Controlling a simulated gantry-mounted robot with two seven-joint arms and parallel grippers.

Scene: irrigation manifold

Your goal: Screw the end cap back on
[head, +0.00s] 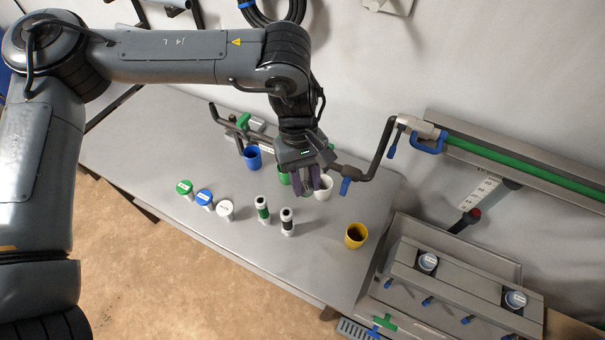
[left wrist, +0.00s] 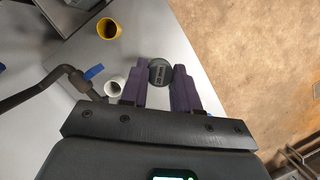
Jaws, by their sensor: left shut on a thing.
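My left gripper (head: 308,186) hangs over the grey table, fingers pointing down. The cap is mostly hidden by the fingers in the head view. The grey pipe (head: 379,150) with a blue handle (head: 346,185) runs just right of the gripper; it also shows in the left wrist view (left wrist: 45,86). I cannot tell which pipe end is open. My right gripper is not in view.
A grey manifold box (head: 460,285) is at right.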

